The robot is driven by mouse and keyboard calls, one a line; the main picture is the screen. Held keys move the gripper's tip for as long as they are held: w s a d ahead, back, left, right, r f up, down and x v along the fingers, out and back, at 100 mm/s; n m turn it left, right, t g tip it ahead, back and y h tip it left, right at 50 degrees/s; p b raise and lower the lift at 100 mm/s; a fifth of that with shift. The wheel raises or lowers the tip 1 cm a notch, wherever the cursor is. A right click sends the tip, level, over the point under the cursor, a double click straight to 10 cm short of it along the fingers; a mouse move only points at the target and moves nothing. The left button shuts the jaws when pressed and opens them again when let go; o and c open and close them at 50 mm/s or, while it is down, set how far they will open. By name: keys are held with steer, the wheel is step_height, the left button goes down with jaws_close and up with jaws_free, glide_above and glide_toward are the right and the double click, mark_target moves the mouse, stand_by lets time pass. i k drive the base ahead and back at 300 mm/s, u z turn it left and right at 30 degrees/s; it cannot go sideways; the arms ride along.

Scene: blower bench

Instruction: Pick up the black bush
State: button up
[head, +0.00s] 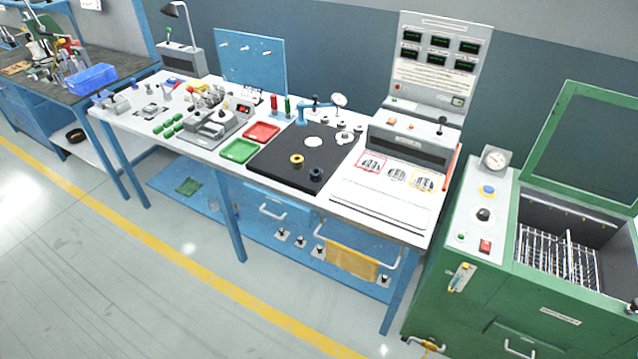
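A small black round part (316,174), which looks like the black bush, sits on the black mat (272,165) near the mat's front right corner. It is dark on dark, so its shape and any hole are hard to make out. A yellow ring (297,160) lies on the mat to its left and a little farther back. My gripper is not in the head view.
A white disc (314,141) lies farther back on the mat, near a dial gauge stand (312,108). Red (262,132) and green (238,151) trays stand left of the mat. A grey panelled machine (408,145) stands to the right, with a green cabinet (480,300) beyond.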

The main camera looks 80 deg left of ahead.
mark_target(316, 173)
steer(key=k, duration=2.3)
steer(key=u, duration=2.05)
steer(key=i, duration=0.6)
steer(key=z, duration=0.3)
